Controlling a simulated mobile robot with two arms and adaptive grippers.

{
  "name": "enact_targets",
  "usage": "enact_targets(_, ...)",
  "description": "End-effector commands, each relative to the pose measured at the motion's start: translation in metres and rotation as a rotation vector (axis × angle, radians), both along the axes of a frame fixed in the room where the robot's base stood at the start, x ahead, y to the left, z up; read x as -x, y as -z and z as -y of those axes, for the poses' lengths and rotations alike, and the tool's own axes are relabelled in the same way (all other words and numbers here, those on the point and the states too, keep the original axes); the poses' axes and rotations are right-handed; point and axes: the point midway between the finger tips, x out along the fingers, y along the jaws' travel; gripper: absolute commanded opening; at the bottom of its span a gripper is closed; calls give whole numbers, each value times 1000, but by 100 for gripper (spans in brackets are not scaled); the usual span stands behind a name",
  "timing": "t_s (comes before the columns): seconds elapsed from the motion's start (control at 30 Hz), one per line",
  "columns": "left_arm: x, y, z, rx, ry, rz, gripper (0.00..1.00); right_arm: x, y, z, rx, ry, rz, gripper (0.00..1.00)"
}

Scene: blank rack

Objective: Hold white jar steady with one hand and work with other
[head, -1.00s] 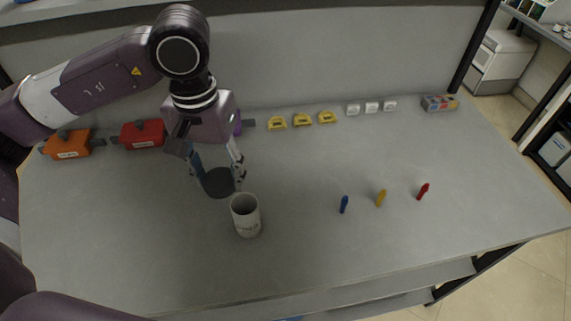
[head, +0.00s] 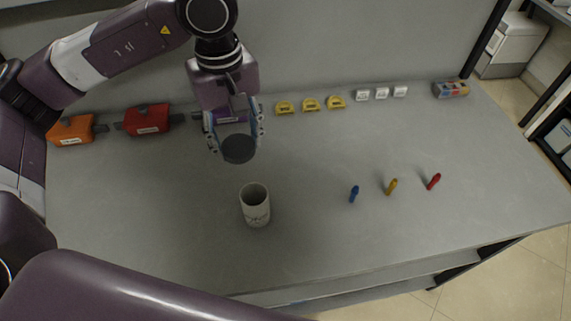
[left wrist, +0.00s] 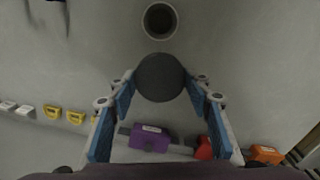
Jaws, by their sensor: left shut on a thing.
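The white jar (head: 256,215) stands upright and open-topped on the table, with dark marking on its front. In the left wrist view the jar (left wrist: 160,20) shows from above as a round dark opening. My left gripper (head: 237,142) is shut on a dark grey round lid (head: 238,150). It holds the lid above the table, behind the jar and apart from it. In the left wrist view the lid (left wrist: 160,78) sits between the blue-padded fingers. My right arm crosses the bottom left of the head view; its gripper is out of view.
Orange (head: 72,130), red (head: 147,118) and purple (head: 228,116) tools lie along the back. Yellow pieces (head: 311,104), white blocks (head: 381,93) and a small organiser (head: 451,89) continue the row. Blue (head: 353,193), yellow (head: 391,187) and red (head: 433,181) pegs stand right of the jar.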

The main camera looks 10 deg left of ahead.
Motion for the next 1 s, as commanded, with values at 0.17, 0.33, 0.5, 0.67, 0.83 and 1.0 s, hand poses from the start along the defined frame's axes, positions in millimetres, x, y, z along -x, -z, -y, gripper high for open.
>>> enact_targets(0.17, -8, -6, 3, 1, -321, 2, 16, 0, -3, 0, 0, 0, -1, 60)
enact_targets(0.33, -15, -11, 7, 5, -627, 3, 16, 0, -5, 0, 0, 0, -1, 60)
enact_targets(0.5, -22, -16, 10, 7, -936, 3, 16, 0, -7, 0, 0, 0, -1, 60)
enact_targets(0.67, -29, -21, 13, 10, -1225, 3, 16, 0, -9, 0, 0, 0, -1, 60)
enact_targets(0.83, -34, -25, 16, 11, -1533, -1, 16, 0, -11, 0, 0, 0, -1, 60)
enact_targets(1.0, -40, -30, 19, 13, -1842, -3, 16, 0, -13, 0, 0, 0, 0, 60)
